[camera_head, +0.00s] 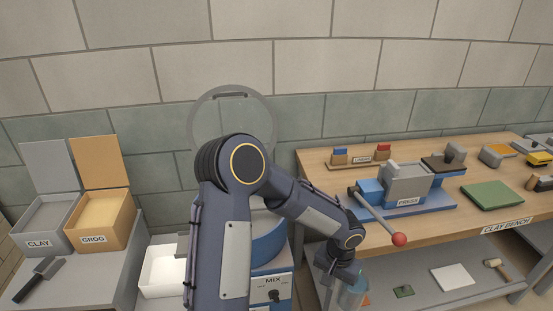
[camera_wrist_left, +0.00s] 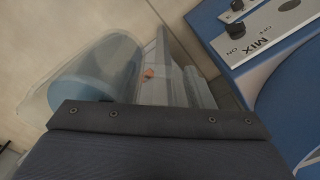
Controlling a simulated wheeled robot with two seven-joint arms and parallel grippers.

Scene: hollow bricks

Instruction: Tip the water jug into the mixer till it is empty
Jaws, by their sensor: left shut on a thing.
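The water jug (camera_head: 351,292) is a clear vessel with bluish water inside, low in the head view and cut off by its bottom edge. My left gripper (camera_head: 343,272) is shut on the jug, to the right of the mixer and apart from it. The left wrist view shows the jug (camera_wrist_left: 95,72) with blue water in it, past the dark gripper body. The mixer (camera_head: 268,244) has a blue drum and a raised round lid (camera_head: 232,94); my left arm hides much of it. Its MIX panel (camera_wrist_left: 272,38) shows in the wrist view. My right gripper is out of view.
The clay bench (camera_head: 440,228) stands right of the mixer, with a press (camera_head: 404,184) whose red-knobbed lever (camera_head: 399,239) sticks out towards me. Clay (camera_head: 43,226) and grog (camera_head: 100,220) bins stand at left, near a white container (camera_head: 163,272).

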